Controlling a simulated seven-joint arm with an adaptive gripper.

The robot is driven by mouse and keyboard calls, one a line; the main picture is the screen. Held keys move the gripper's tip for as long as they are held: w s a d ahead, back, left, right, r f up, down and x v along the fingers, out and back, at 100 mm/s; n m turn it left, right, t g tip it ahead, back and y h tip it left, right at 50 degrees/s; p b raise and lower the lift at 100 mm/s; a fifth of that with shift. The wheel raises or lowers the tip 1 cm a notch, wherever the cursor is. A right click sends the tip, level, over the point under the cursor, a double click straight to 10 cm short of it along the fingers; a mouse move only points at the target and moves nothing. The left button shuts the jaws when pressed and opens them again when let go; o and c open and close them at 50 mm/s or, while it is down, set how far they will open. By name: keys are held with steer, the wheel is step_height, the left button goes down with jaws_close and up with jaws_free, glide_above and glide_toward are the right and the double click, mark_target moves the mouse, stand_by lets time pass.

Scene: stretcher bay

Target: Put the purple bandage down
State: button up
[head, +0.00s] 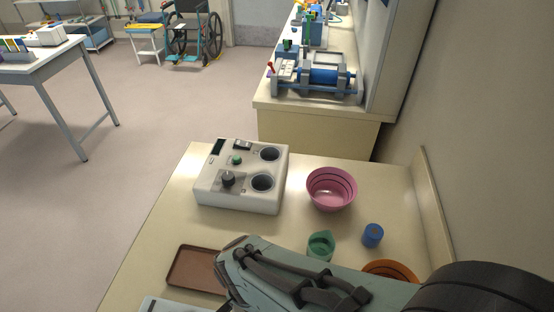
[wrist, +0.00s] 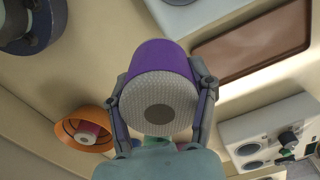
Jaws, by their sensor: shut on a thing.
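In the wrist view my gripper (wrist: 160,92) is shut on the purple bandage (wrist: 165,54), a thick roll with a pale woven end face turned to the camera. One finger presses on each side of it. The table (wrist: 85,75) lies beyond the roll; I cannot tell how far the roll is above it. In the head view my arm crosses the bottom of the picture, and the bandage is not visible.
A brown tray (head: 195,269), white device (head: 241,175), pink bowl (head: 331,188), green cup (head: 320,244), blue roll (head: 372,235) and orange bowl (head: 392,270) stand on the table. The orange bowl holds a reddish roll (wrist: 88,132). Bare table shows left of the device.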

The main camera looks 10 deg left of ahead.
steer(key=m, duration=0.2)
steer(key=shift+s+d+r+m, duration=0.1)
steer(key=shift+d+m, duration=0.15)
steer(key=shift+m, duration=0.05)
steer(key=w+d+r+m, duration=0.2)
steer(key=w+m, duration=0.7)
steer(key=m, duration=0.1)
steer(key=w+d+r+m, duration=0.1)
steer(key=w+r+m, duration=0.1)
steer(key=w+m, duration=0.75)
steer(key=w+d+f+m, duration=0.1)
steer(key=w+d+m, duration=0.55)
steer(key=d, duration=0.45)
steer(key=d+f+m, duration=0.2)
steer(key=d+m, duration=0.1)
steer(key=d, duration=0.5)
steer(key=d+f+m, duration=0.2)
steer(key=d, duration=0.5)
glide_above(395, 214)
steer(key=s, duration=0.1)
steer(key=f, duration=0.7)
steer(key=shift+s+a+f, duration=0.15)
steer(key=shift+a+f, duration=0.05)
steer(key=shift+f, duration=0.2)
steer(key=shift+w+d+f, duration=0.2)
steer(key=shift+w+f, duration=0.45)
steer(key=shift+f, duration=1.55)
